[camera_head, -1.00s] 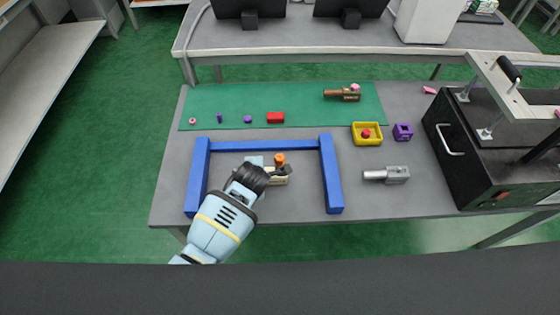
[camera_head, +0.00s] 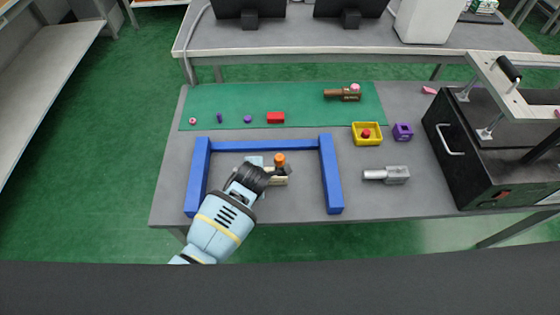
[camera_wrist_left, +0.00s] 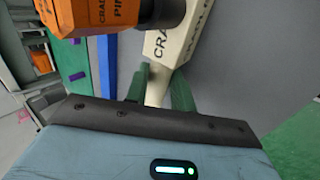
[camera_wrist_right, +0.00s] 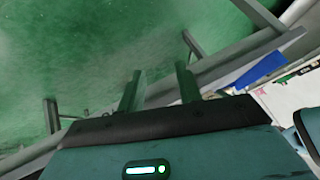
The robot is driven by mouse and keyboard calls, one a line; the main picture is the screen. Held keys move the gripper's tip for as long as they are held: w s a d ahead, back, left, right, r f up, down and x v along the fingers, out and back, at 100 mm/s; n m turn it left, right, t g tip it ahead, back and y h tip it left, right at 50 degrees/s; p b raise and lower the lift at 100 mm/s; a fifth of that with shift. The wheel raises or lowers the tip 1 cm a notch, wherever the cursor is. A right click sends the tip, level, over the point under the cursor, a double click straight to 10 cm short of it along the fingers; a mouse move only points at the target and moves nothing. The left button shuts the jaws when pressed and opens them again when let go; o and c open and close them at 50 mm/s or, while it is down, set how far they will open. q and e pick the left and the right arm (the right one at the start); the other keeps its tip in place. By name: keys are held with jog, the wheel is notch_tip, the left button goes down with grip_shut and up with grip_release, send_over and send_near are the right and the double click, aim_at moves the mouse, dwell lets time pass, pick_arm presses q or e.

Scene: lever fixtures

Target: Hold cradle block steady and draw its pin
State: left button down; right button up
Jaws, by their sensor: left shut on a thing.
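The cream cradle block (camera_head: 279,181) sits on the grey table inside the blue frame. Its orange-topped pin (camera_head: 280,158) stands at the block's far side, and the orange head also shows large in the left wrist view (camera_wrist_left: 108,12). My left gripper (camera_head: 266,172) reaches in from the near left. In the left wrist view its green fingers (camera_wrist_left: 158,90) are shut on a narrow cream part of the cradle block (camera_wrist_left: 168,45). My right gripper (camera_wrist_right: 158,92) shows only in its own wrist view, with fingers apart and nothing between them, over the green floor.
The blue frame (camera_head: 265,145) surrounds the block on three sides, open toward me. A grey cylinder-ended block (camera_head: 396,174), a yellow tray (camera_head: 378,140) with a red piece and a purple block (camera_head: 402,132) lie to the right. A black machine (camera_head: 450,150) stands at the right edge.

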jog(key=w+a+r+g+y, duration=0.45)
jog(key=w+a+r, duration=0.35)
jog(key=w+a, duration=0.4)
jog(key=w+n, duration=0.1)
jog(key=w, duration=0.2)
jog(key=w+d+n+h, duration=0.1)
jog(key=w+n, duration=0.1)
jog(key=w, duration=0.1)
jog(key=w+n+h, duration=0.1)
jog(key=w, duration=0.2)
jog(key=shift+w+d+f+n, duration=0.2)
jog(key=shift+w+d+n, duration=0.1)
jog(key=shift+d, duration=0.05)
jog(key=w+d+r+n+h, duration=0.25)
jog(key=w+n, duration=0.25)
jog(key=w, duration=0.5)
notch_tip(320, 180, up, 13)
jog(key=n+g+h, duration=0.2)
jog(key=n+h, duration=0.2)
jog(key=n, duration=0.5)
send_over(280, 157)
jog(key=shift+f, duration=0.15)
jog(key=shift+f, duration=0.1)
jog(key=shift+f, duration=5.95)
